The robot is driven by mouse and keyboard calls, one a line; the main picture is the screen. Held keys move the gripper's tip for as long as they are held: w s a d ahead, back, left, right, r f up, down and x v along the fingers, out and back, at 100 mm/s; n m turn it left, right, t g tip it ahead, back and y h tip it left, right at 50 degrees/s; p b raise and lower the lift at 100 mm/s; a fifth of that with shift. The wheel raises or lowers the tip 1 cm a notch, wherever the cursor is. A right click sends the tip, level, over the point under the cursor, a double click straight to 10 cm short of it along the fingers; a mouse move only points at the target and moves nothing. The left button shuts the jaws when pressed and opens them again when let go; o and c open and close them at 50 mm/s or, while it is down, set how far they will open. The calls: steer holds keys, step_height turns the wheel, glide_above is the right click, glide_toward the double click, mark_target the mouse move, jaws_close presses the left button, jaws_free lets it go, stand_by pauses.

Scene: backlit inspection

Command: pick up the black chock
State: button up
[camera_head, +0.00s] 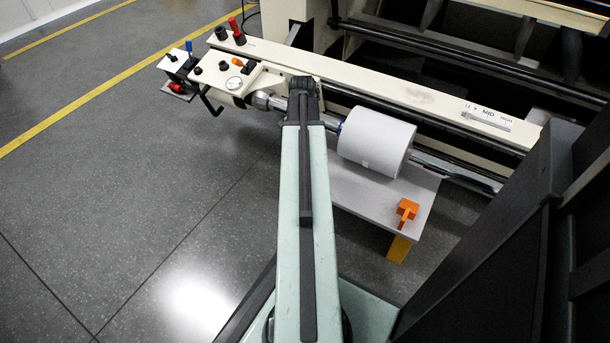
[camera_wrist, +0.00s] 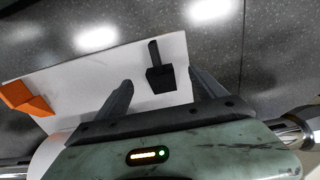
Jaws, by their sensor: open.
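The black chock (camera_wrist: 160,79) shows in the wrist view, a dark block with a handle pointing up in the picture. It lies on a white board (camera_wrist: 85,66). My gripper (camera_wrist: 161,88) is open, and the chock appears between its two fingers, nearer the right one. I cannot tell how far the fingertips are above the board. No contact with the chock shows. In the head view my arm hides the chock and my gripper; the board (camera_head: 350,192) shows there beneath the roller.
An orange chock (camera_head: 407,210) sits at the board's right end; it also shows in the wrist view (camera_wrist: 24,98). A white roll (camera_head: 376,142) on a metal shaft (camera_head: 455,172) spans above the board. A cream machine rail (camera_head: 400,88) runs behind. Open grey floor lies left.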

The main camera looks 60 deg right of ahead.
steer(key=f+b, duration=0.6)
steer(key=f, duration=0.1)
steer(key=shift+s+d+f+b, duration=0.2)
steer(key=shift+f+b, duration=0.05)
steer(key=shift+b, duration=0.1)
steer(key=shift+r, duration=0.2)
steer(key=c, duration=1.4)
steer(key=shift+c, duration=0.2)
steer(key=shift+r+p, duration=0.1)
steer(key=shift+p, duration=0.2)
